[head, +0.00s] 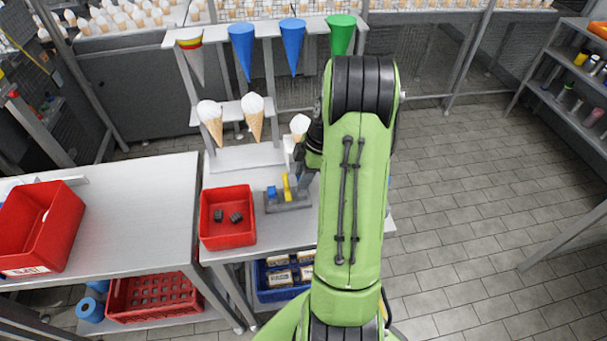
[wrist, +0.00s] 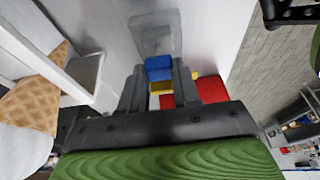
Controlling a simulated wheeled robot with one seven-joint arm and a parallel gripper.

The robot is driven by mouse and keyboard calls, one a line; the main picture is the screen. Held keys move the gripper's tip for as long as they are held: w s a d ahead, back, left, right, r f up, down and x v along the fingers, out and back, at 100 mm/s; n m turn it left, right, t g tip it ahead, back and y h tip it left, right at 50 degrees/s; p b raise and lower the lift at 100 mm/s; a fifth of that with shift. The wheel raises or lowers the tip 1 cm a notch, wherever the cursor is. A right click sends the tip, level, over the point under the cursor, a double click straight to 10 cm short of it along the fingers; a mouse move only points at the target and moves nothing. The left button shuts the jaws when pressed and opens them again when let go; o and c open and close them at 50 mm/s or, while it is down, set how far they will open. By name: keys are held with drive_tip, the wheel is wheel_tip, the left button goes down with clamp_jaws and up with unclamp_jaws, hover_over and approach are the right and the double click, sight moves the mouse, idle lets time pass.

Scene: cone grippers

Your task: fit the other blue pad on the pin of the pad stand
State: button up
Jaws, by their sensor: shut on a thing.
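The pad stand (head: 290,203) is a low grey base on the metal table, with a yellow upright part (head: 287,187) at its middle. One blue pad (head: 271,192) sits at the stand's left end. My gripper (head: 303,178) is at the stand's right side, partly hidden by my arm. In the wrist view, my gripper (wrist: 159,82) is shut on a blue pad (wrist: 158,68) between its fingertips. A yellow part (wrist: 160,87) shows just below that pad. The pin is hidden, and I cannot tell whether the held pad touches it.
A red bin (head: 228,242) with two dark blocks stands left of the stand. A rack (head: 243,157) behind holds coloured cones and ice-cream cones, one close to my gripper. Another red bin (head: 62,222) is on the left table (head: 145,215), whose middle is bare.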

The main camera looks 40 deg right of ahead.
drive_tip(key=shift+f+b, duration=1.35)
drive_tip(key=shift+f, duration=0.15)
idle(1.0)
drive_tip(key=o, duration=1.4)
drive_tip(key=shift+r, duration=0.1)
drive_tip(key=shift+r+p, duration=1.75)
drive_tip(key=shift+r, duration=0.7)
